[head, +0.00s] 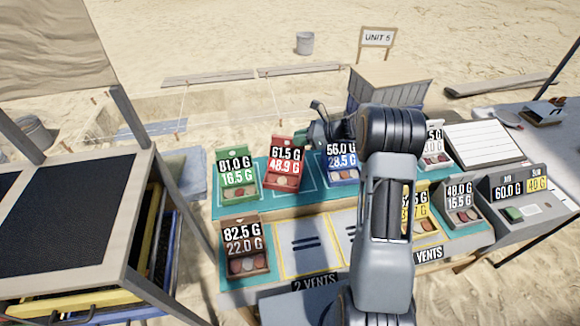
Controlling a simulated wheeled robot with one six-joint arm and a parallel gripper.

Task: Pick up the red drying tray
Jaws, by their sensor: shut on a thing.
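The red drying tray (285,165) stands on the teal mat at the back left of the work table. Its card reads 61.5 G and 48.9 G, and round pieces lie in its front. My gripper (314,132) is at the tray's upper right, behind the gap between it and the blue tray. It is shut on the red tray; its fingertips are mostly hidden. The tray looks upright, and I cannot tell whether it is clear of the mat.
The green tray (237,172) is just left and the blue tray (342,165) just right. A brown tray (246,250) stands in front. Yellow (424,225) and grey (462,208) trays are at the right, near a scale (525,205). Empty marked slots (308,243) lie front centre.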

